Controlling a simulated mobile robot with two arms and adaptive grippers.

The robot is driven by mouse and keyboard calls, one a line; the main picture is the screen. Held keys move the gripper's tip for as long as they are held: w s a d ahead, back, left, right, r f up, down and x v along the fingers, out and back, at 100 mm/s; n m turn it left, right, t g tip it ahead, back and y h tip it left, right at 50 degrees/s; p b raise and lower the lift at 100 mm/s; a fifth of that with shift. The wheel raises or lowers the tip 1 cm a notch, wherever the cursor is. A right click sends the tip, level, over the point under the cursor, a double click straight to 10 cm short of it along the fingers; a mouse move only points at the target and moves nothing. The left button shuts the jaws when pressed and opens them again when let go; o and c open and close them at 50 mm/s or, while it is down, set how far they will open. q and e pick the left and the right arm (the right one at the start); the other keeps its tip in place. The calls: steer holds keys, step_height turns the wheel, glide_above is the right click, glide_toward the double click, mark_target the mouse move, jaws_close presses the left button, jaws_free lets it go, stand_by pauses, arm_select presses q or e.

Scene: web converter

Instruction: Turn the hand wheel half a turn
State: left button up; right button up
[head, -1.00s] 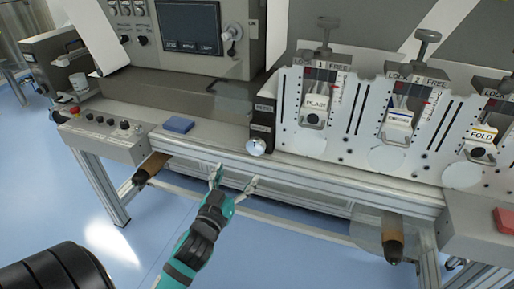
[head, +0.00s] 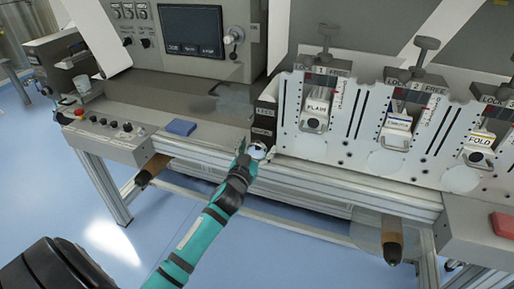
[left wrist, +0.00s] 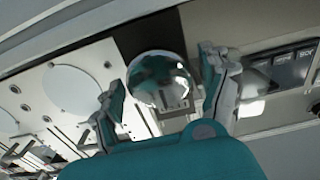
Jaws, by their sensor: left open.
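A shiny chrome ball knob (head: 257,151) sits at the foot of a black labelled plate (head: 264,119) on the front edge of the machine. My left gripper (head: 249,156) is open at this knob. In the left wrist view, the chrome knob (left wrist: 157,78) lies between the two spread fingers of my left gripper (left wrist: 163,84); I cannot tell whether they touch it. A small grey round handle (head: 234,36), which looks like a hand wheel, is on the upright panel right of the screen, above and apart from my gripper. My right gripper is not in view.
White station plates (head: 345,125) with T-handles stand to the right of the knob. Brown rollers (head: 392,240) hang below the front rail.

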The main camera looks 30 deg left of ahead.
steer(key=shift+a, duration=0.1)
arm_select(q)
steer(key=c, duration=1.1)
steer(key=shift+c, duration=0.2)
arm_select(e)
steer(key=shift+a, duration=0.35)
arm_select(q)
steer(key=shift+m, duration=0.3)
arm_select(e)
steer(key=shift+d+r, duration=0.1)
